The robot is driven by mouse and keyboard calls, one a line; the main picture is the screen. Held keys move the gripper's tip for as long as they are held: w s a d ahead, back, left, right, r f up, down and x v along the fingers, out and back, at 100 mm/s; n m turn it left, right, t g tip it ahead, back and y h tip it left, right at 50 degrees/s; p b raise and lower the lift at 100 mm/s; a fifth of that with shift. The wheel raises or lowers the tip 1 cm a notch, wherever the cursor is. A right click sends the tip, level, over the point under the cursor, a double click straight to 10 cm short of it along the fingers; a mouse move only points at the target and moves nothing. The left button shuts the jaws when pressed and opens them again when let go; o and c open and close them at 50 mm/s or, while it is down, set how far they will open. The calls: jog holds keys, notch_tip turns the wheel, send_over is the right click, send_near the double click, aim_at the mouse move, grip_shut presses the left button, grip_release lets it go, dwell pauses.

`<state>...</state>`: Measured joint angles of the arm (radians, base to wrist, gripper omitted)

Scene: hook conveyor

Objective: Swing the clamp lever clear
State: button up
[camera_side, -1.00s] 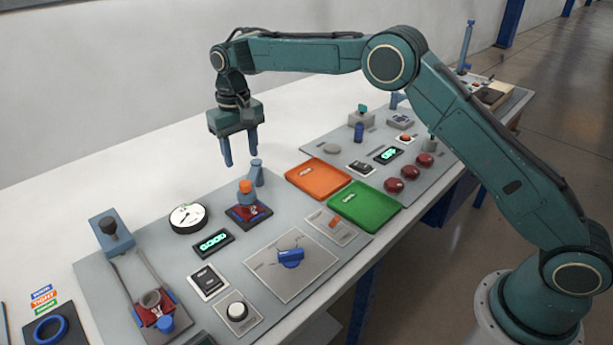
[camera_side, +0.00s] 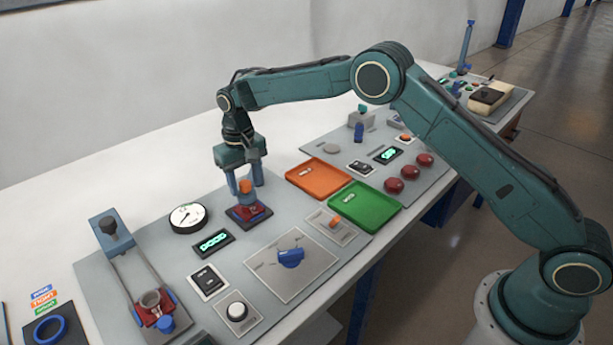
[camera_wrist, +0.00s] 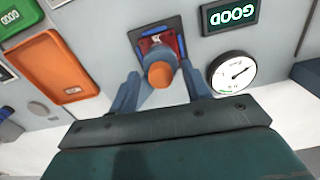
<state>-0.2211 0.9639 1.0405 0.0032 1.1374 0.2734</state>
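The clamp lever is a blue-grey piece with an orange knob (camera_side: 246,187). It stands over a red and blue fixture on a dark base (camera_side: 249,216). In the wrist view the orange knob (camera_wrist: 160,74) is near the middle, with the red fixture (camera_wrist: 152,44) just beyond it. My gripper (camera_side: 249,195) is down at the lever and points downward. In the wrist view my gripper's fingers (camera_wrist: 159,80) stand on either side of the lever, apart, with the lever between them. Firm contact is not visible. The lever's lower part is partly hidden.
A round dial (camera_side: 187,217) and a lit GOOD display (camera_side: 213,243) are left of the fixture. An orange tray (camera_side: 319,196) and a green tray (camera_side: 382,224) lie to the right. A panel with a blue knob (camera_side: 290,257) is in front. A second clamp-like fixture (camera_side: 150,300) is at lower left.

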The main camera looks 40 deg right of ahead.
grip_shut()
jog(key=shift+d, duration=0.1)
jog(key=shift+s+d+n, duration=0.6)
jog(key=shift+s+n, duration=0.05)
jog(key=shift+n, duration=0.15)
jog(key=s+d+n, duration=0.2)
jog(key=d+n, duration=0.8)
jog(key=shift+s+d, duration=0.2)
jog(key=shift+s, duration=0.1)
jog(key=shift+d, duration=0.1)
jog(key=shift+o, duration=0.2)
grip_release()
